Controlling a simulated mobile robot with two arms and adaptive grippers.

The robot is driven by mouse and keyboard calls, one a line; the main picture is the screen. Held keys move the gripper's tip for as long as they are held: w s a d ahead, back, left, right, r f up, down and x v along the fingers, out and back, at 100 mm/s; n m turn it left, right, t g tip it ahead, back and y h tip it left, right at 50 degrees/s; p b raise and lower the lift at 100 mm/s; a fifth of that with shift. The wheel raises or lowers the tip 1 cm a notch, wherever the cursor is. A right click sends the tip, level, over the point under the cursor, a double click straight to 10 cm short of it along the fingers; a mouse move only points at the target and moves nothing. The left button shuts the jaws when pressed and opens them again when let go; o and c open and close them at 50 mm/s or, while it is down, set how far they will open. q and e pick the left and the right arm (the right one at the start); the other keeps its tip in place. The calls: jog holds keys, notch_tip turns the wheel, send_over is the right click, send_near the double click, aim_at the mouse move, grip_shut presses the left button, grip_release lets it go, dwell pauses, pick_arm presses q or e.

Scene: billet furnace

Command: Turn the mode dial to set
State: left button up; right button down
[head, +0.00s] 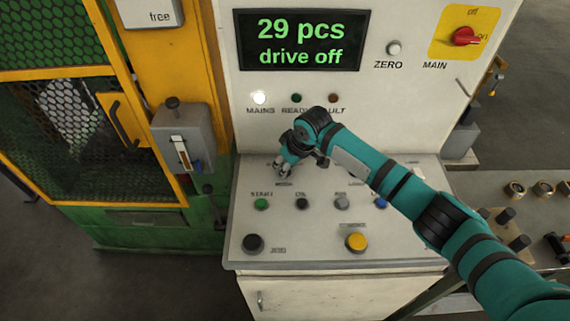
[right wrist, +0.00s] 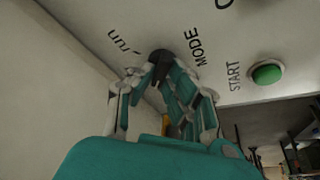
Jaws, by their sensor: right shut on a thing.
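The mode dial (right wrist: 160,58) is a small black knob on the pale sloped desk of the control panel. In the right wrist view the word MODE stands to its right and a "run" label with a short tick to its upper left. No "set" label can be read. My right gripper (head: 283,168) is over the upper left of the desk. In the right wrist view my right gripper (right wrist: 163,73) has its fingers shut around the dial, which they partly hide. The dial's pointer direction cannot be made out. My left gripper is out of view.
A green START button (head: 261,203), a black knob (head: 253,243) and a yellow button (head: 356,241) are on the desk. The display (head: 302,40) reads "29 pcs, drive off". A red MAIN switch (head: 466,36) is at upper right. A caged machine (head: 60,130) stands left.

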jog(key=c, duration=1.3)
grip_release()
jog(key=shift+c, duration=0.2)
jog(key=shift+r, duration=0.1)
jog(key=v, duration=1.2)
